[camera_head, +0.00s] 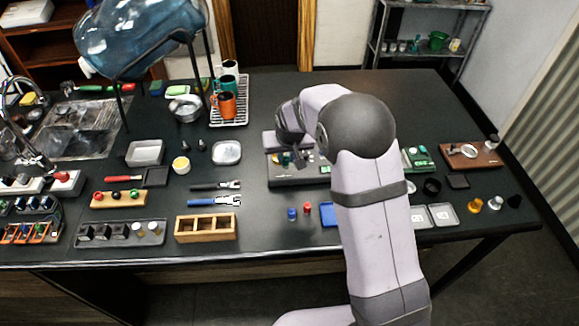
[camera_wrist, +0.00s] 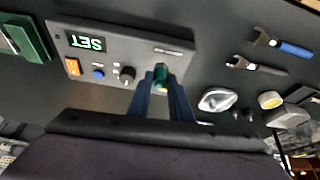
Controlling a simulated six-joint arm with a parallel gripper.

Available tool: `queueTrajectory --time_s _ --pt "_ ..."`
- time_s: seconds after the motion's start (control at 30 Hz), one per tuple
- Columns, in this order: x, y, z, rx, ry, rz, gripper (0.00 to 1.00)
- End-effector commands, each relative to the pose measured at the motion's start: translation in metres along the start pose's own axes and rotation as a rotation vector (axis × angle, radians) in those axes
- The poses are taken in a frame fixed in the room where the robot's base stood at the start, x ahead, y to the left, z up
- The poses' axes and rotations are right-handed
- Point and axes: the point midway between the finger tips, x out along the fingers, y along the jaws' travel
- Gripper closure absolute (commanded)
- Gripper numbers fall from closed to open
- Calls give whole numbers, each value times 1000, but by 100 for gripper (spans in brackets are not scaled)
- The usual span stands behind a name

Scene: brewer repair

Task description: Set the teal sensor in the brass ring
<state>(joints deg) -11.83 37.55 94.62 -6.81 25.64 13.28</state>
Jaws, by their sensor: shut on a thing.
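My gripper (camera_wrist: 162,78) is shut on the teal sensor (camera_wrist: 161,74), a small dark green-teal piece between its two blue fingers in the wrist view. A small yellowish spot shows at the sensor's lower part; I cannot tell whether it is the brass ring. The fingertips are at the edge of the grey brewer panel (camera_wrist: 120,52), and I cannot tell whether the sensor touches it. In the head view my gripper (camera_head: 299,160) is over the dark brewer base (camera_head: 285,178), and my arm hides much of that area.
The panel has a lit display (camera_wrist: 86,42), an orange button (camera_wrist: 72,66), a blue button (camera_wrist: 98,73) and a black knob (camera_wrist: 127,73). A green board (camera_head: 418,158) is right of my arm. Blue (camera_head: 292,214) and red (camera_head: 307,209) pieces stand in front of the base.

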Motion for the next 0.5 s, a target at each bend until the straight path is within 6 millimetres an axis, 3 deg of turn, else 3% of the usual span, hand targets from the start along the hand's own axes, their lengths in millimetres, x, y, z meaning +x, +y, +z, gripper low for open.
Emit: queueTrajectory --time_s 0.2,0.37,0.5 --pt "-12 -9 -48 -44 4 -19 100" --pt "-18 -13 -66 -87 1 -37 100" --pt "-18 -13 -68 -129 -1 -55 100"
